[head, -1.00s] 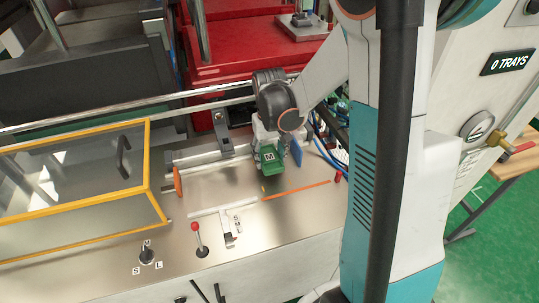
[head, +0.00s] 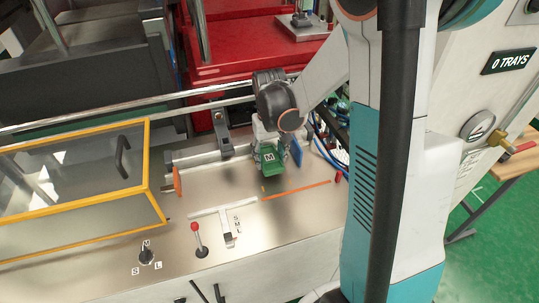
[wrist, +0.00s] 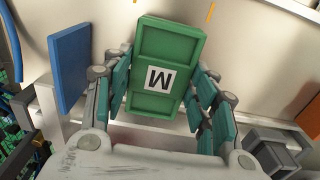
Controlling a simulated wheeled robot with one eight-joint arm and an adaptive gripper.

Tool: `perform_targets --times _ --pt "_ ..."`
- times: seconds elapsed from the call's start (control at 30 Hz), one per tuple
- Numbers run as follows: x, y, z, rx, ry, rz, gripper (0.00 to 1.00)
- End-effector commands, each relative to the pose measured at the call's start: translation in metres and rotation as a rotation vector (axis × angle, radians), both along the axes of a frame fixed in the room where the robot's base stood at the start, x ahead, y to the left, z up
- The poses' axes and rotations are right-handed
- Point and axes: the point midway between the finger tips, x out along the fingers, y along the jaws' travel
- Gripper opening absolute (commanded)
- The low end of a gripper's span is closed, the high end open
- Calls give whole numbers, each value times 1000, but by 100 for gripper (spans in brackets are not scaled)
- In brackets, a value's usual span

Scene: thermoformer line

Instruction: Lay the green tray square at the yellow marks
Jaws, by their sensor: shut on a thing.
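The green tray (head: 272,166), with a white label marked M, is in my gripper (head: 267,146) over the steel bench top. In the wrist view, the tray (wrist: 168,42) sits between the teal finger pads of my gripper (wrist: 162,84), which is shut on its sides. The tray is tilted in that picture. A short yellow mark (head: 263,188) shows on the bench just in front of the tray. Yellow marks also show at the top of the wrist view, one at the right (wrist: 211,12). I cannot tell whether the tray touches the bench.
A blue plate (wrist: 69,68) stands close beside my gripper. An orange stop (head: 178,182) is to the left and an orange strip (head: 296,190) lies in front. A red-knobbed lever (head: 198,240) and a yellow-framed guard (head: 150,180) stand further left. Bench around the marks is clear.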

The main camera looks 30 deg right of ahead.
Motion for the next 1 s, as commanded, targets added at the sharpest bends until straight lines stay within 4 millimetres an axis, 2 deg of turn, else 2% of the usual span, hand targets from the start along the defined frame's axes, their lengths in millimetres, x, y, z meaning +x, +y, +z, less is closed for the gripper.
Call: perform_targets --times 1.0 --pt "0 0 -24 0 0 0 14"
